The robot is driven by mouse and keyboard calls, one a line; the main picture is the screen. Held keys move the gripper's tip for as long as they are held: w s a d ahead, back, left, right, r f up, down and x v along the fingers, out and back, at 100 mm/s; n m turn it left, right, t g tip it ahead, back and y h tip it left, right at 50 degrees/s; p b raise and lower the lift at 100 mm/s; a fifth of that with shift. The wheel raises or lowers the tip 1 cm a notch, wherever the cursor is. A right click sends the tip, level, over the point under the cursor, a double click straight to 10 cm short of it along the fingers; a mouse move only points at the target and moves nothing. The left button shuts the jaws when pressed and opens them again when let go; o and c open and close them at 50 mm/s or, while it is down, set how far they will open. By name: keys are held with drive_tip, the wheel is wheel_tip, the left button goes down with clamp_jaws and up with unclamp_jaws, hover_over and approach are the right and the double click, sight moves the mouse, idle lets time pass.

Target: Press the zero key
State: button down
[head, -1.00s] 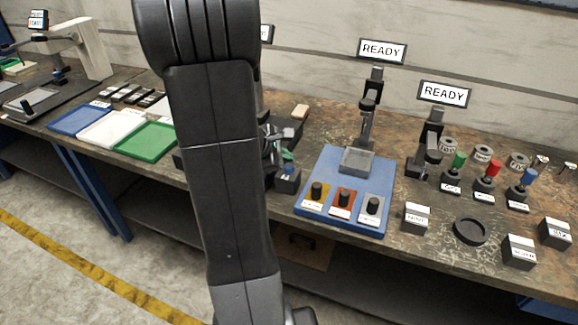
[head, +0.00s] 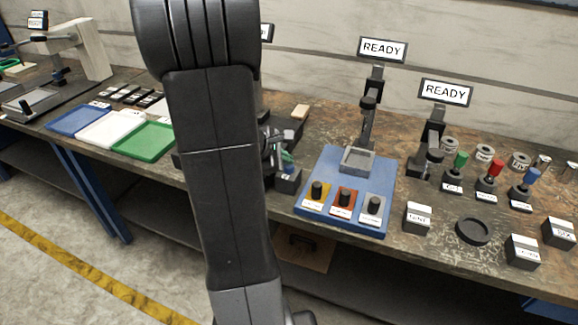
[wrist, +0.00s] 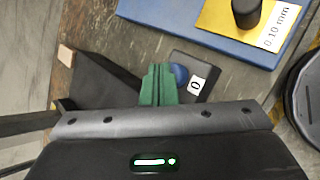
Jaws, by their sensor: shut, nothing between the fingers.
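The zero key is a small dark block (wrist: 205,68) with a white "0" label (wrist: 195,86) and a round blue button (wrist: 180,75). In the head view the dark block (head: 288,183) stands at the bench's front edge, just left of the blue panel. My gripper (wrist: 158,68) is shut and empty, its green fingers together. In the wrist view the fingertips lie immediately left of the blue button and partly cover it. In the head view they show just above the key, partly behind my arm. I cannot tell whether they touch the button.
The blue panel (head: 345,222) with several black knobs is close on the key's right. A yellow plate labelled "0.10 mm" (wrist: 277,25) lies on it. Two "READY" displays (head: 382,49) stand behind. Colored trays (head: 143,140) lie to the left.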

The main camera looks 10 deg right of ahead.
sight(286, 167)
drive_tip(key=shift+f+b, duration=0.35)
drive_tip(key=shift+b, duration=0.05)
idle(0.4)
drive_tip(key=shift+r, duration=0.1)
drive_tip(key=shift+r+p, duration=0.7)
drive_tip(key=shift+r, duration=0.15)
drive_tip(key=shift+r+p, duration=1.95)
drive_tip(key=shift+r, duration=0.55)
drive_tip(key=shift+f, duration=0.1)
